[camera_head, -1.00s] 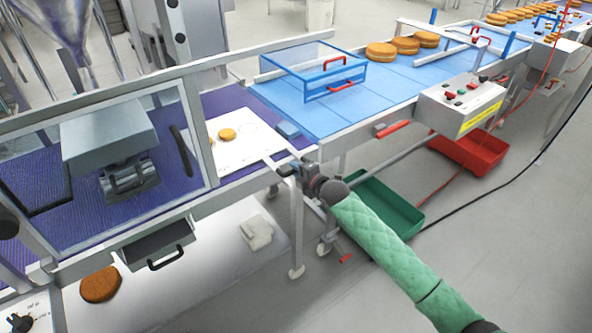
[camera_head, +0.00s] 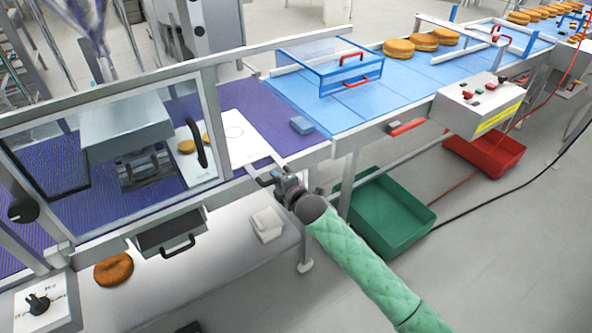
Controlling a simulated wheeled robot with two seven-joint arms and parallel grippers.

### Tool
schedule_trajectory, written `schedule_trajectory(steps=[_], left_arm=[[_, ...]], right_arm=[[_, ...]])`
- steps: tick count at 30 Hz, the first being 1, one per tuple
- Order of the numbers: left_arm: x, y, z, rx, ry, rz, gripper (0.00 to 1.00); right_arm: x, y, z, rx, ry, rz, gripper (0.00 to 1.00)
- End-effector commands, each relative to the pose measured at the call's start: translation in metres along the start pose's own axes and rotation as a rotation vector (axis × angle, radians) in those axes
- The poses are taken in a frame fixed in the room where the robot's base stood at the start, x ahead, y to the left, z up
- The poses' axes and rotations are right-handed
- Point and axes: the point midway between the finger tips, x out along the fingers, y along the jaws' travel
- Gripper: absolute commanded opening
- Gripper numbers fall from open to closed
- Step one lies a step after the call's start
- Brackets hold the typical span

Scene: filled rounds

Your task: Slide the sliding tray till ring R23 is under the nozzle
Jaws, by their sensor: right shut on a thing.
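The white sliding tray (camera_head: 239,153) lies on the purple belt, its left part behind the clear guard door. Golden rounds (camera_head: 186,146) sit on it, seen through the guard. A faint printed ring (camera_head: 233,131) shows bare on its right part; no ring label is legible, so I cannot tell which is R23. The nozzle unit (camera_head: 138,172) is under a grey metal housing (camera_head: 125,125) left of the rounds; its tip is hidden. My right gripper (camera_head: 277,182) is shut on the tray's handle (camera_head: 262,178) at the front rail. My left gripper is not in view.
The guard door has a black handle (camera_head: 196,146). A grey drawer (camera_head: 170,232) juts out below it. A blue conveyor (camera_head: 360,105) with a blue-framed guard is at right. A green crate (camera_head: 385,215) and a red crate (camera_head: 485,155) stand on the floor.

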Motion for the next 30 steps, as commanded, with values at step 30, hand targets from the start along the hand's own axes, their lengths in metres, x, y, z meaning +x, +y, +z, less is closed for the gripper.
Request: schedule_trajectory(steps=[30], left_arm=[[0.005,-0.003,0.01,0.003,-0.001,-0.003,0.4]], right_arm=[[0.0,-0.002,-0.158,0.0,-0.001,-0.003,0.0]])
